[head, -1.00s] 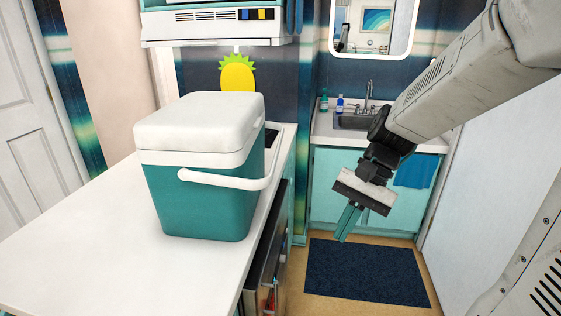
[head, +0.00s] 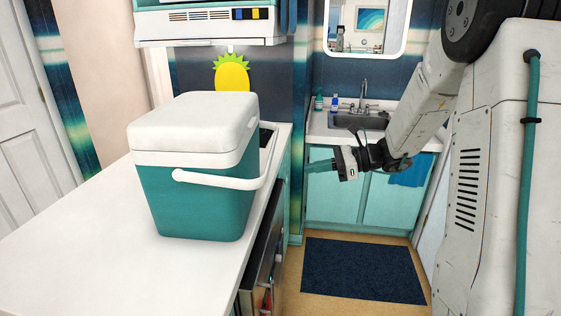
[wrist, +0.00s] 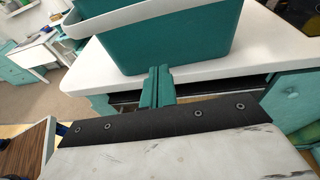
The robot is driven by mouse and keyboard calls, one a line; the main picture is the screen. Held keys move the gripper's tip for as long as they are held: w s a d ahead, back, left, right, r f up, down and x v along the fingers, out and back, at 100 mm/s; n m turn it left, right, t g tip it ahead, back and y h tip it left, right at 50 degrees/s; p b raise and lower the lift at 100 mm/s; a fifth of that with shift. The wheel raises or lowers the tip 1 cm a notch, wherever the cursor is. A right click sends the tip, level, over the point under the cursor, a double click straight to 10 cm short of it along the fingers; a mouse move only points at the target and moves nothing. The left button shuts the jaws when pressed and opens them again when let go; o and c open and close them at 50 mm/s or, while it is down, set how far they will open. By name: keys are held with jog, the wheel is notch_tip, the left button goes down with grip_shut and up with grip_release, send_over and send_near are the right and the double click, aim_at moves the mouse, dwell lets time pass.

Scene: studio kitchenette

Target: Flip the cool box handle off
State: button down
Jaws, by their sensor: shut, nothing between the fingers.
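The cool box (head: 203,195) stands on the white counter, teal below with a closed white lid (head: 195,122). Its white handle (head: 222,181) hangs down across the front side of the box, just below the lid. My gripper (head: 312,167) is to the right of the box, apart from it, with its teal fingers shut and pointing left toward it. In the wrist view, the shut fingers (wrist: 158,86) show in front of the cool box (wrist: 178,42), and the handle (wrist: 140,14) crosses the upper part of the box.
The white counter (head: 90,245) has free room in front of and left of the box. A drawer or oven front (head: 265,250) lies below the counter's right edge. A sink (head: 358,121) is at the back, and a dark mat (head: 362,270) lies on the floor.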

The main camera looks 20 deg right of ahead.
jog(key=x, duration=1)
notch_tip(320, 180, up, 4)
jog(key=shift+d, duration=0.15)
jog(key=shift+d, duration=0.15)
